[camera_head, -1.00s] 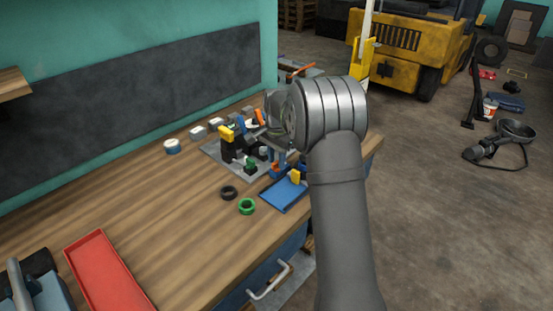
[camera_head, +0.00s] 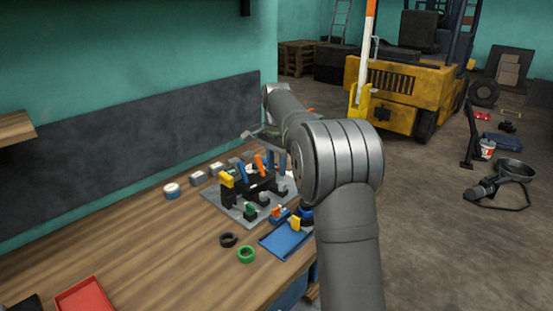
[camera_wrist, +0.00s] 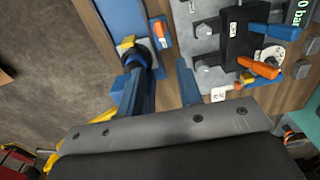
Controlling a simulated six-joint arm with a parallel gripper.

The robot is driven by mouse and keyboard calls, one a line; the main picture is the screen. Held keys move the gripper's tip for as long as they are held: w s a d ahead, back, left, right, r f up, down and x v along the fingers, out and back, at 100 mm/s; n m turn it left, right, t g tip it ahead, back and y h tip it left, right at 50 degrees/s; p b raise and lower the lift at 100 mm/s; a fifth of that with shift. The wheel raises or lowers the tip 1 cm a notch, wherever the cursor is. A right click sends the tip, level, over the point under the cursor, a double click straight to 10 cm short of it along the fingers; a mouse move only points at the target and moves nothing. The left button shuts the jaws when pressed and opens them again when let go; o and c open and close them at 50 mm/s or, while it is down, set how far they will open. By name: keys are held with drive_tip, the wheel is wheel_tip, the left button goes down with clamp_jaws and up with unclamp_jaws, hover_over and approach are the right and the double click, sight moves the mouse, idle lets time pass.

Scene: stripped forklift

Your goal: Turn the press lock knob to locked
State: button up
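A grey fixture plate (camera_head: 243,213) on the bench carries a black press-like block (camera_wrist: 237,42). In the wrist view the block bears a blue lever (camera_wrist: 273,31) and an orange lever (camera_wrist: 258,68), with a pale round dial (camera_wrist: 270,54) by them. Which part is the press lock knob, and its setting, I cannot tell. In the head view my arm partly hides the gripper and the plate's right side.
A blue tray (camera_head: 279,246), a black ring (camera_head: 228,240) and a green ring (camera_head: 246,254) lie in front of the plate. A yellow piece (camera_head: 295,223) is at the tray's back edge. The bench's left is mostly clear; a red tray (camera_head: 82,298) lies there.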

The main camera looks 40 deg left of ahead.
sight(276, 208)
wheel_tip(276, 208, up, 2)
drive_tip(key=shift+r, duration=0.1)
idle(0.6)
wheel_tip(276, 208, down, 18)
drive_tip(key=shift+r, duration=0.25)
idle(0.3)
